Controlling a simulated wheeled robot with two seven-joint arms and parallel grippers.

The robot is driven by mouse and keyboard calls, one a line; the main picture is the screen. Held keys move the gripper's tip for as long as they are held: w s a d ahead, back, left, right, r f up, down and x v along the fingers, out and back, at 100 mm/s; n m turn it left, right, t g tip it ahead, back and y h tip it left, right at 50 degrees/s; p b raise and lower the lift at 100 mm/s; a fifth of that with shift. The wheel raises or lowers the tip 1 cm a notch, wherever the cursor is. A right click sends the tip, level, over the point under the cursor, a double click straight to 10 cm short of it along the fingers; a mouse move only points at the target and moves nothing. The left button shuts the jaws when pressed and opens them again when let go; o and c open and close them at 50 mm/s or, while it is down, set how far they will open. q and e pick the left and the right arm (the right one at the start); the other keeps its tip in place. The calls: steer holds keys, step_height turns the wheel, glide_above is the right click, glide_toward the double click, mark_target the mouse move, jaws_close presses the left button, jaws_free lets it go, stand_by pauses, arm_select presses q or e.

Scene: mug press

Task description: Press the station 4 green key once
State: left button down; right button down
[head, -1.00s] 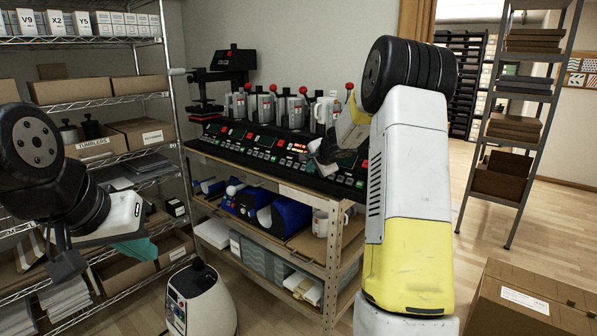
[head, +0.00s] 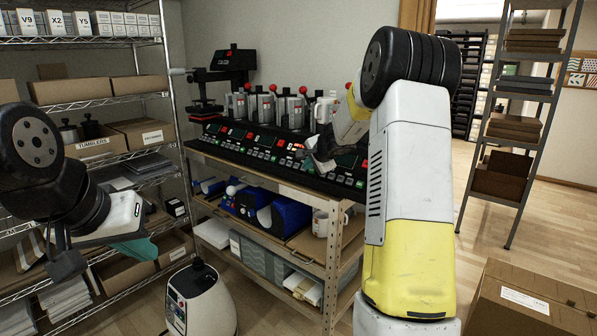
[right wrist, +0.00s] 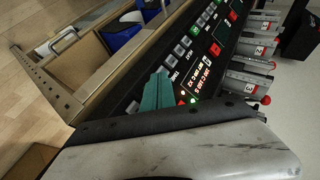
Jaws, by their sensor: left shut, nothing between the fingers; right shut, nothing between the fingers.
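The long black press console (head: 235,147) lies on the bench with red and green keys and small displays; its station numbers are too small to read. My right gripper (head: 318,164) is low over its right half and hides part of the panel. In the right wrist view its shut teal fingertips (right wrist: 157,94) are over the panel, beside a lit red display (right wrist: 205,78) and small green lights. I cannot tell whether they touch a key, nor which green key is station 4's. My left gripper (head: 138,250) is shut and empty at the lower left, away from the bench.
A wire shelf (head: 95,100) with boxes stands left. A cardboard box (head: 525,300) is at lower right.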

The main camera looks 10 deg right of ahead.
steer(key=shift+s+a+r, duration=0.55)
steer(key=shift+a+r, duration=0.15)
steer(key=shift+r, duration=0.15)
steer(key=shift+s+a+r, duration=0.55)
steer(key=shift+a+r, duration=0.15)
steer(key=shift+r, duration=0.1)
